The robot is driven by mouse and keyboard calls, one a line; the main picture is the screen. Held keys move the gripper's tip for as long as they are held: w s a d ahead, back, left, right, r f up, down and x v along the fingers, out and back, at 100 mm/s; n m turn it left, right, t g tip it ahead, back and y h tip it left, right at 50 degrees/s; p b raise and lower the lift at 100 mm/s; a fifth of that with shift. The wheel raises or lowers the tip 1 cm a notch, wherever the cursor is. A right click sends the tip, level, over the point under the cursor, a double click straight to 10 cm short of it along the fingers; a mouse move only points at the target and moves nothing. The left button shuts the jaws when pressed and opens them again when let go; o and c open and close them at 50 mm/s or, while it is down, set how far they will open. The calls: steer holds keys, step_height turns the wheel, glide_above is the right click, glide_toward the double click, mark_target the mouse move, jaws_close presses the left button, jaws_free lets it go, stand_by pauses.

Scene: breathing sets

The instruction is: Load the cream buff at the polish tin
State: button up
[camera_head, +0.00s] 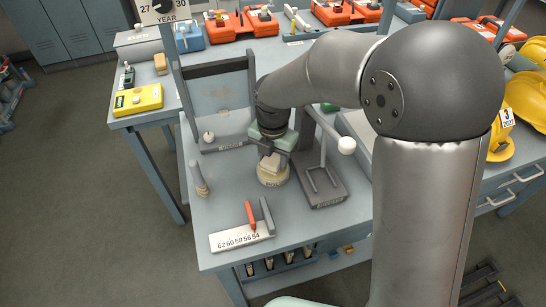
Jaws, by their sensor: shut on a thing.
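My gripper (271,147) points down over the middle of the near bench and is shut on what looks like the cream buff (268,166). The buff overlaps the tin's top in this view. I cannot tell whether it presses on the polish or is just above it.
A dark forked stand (328,190) is close right, with a white round-ended piece (346,145) above it. A framed panel (220,95) stands behind left. A grey-handled piece (199,180) and a numbered board (240,236) are on the bench.

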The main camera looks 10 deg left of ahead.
mark_target(273, 158)
steer(key=shift+f, duration=0.55)
stand_by(1.1)
steer(key=shift+r+p, duration=2.5)
steer(key=shift+r, duration=1.05)
